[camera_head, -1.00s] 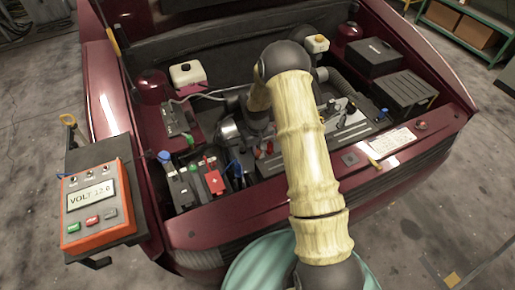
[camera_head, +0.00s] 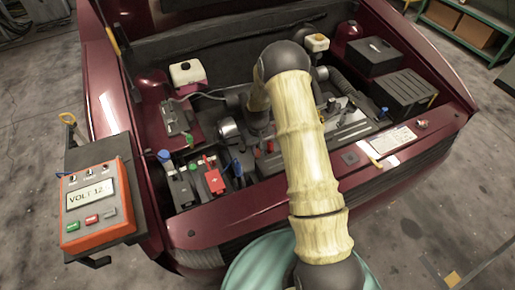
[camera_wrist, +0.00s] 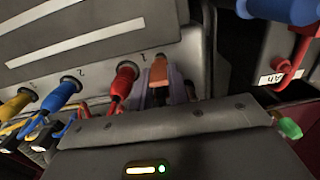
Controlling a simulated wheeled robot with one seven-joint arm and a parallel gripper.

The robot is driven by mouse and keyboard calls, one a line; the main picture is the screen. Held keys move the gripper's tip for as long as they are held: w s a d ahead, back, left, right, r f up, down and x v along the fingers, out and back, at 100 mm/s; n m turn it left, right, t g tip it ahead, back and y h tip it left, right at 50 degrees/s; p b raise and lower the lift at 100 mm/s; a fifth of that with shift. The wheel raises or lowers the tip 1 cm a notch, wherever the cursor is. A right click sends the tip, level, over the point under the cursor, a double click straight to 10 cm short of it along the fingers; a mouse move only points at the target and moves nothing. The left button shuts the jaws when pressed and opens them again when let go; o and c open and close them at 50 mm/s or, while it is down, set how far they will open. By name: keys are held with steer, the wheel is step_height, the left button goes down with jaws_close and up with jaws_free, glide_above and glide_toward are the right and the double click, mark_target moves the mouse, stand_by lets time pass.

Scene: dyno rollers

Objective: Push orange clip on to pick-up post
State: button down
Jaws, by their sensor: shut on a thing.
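In the wrist view a small orange piece, which looks like the orange clip (camera_wrist: 158,73), shows between the greyish-purple fingers of my gripper (camera_wrist: 162,88). My gripper is shut on it, close to the engine block's grey side, just right of the red plug marked 1 (camera_wrist: 125,80). I cannot make out the pick-up post, or whether the clip touches it. In the head view my own arm hides the gripper and clip.
A blue plug (camera_wrist: 70,88) and a yellow plug (camera_wrist: 17,104) sit left of the red one. A battery with a red clamp (camera_head: 214,181) and the orange voltmeter (camera_head: 94,205) are at the left. The car's front edge (camera_head: 225,222) lies below my arm.

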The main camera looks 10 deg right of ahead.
steer(key=shift+f+b, duration=0.35)
steer(key=shift+f, duration=0.25)
stand_by(0.7)
steer(key=c, duration=1.3)
jaws_free()
steer(key=shift+o, duration=0.2)
steer(key=shift+r, duration=0.1)
step_height(320, 180, up, 17)
steer(key=b, duration=0.1)
steer(key=shift+r, duration=0.15)
